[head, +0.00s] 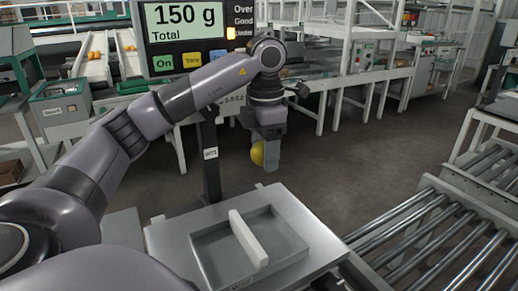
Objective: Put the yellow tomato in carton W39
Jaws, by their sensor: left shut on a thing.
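My left gripper (265,154) comes down from the left arm and is shut on the yellow tomato (257,153). It holds the tomato in the air, above and beyond the far edge of the weighing platform. A finger hides part of the tomato. On the platform is a shallow grey tray (205,262) with a white divider across it; both sides look empty. A small label on its front is too small to read. I cannot make out any carton marked W39. My right gripper is not in view.
The metal weighing platform (165,236) has a dark post (210,175) behind it. The scale display (184,27) reads "150 g Total", with a lit yellow lamp beside it. A roller conveyor (410,235) stands at right. Open floor lies between the platform and the machines behind.

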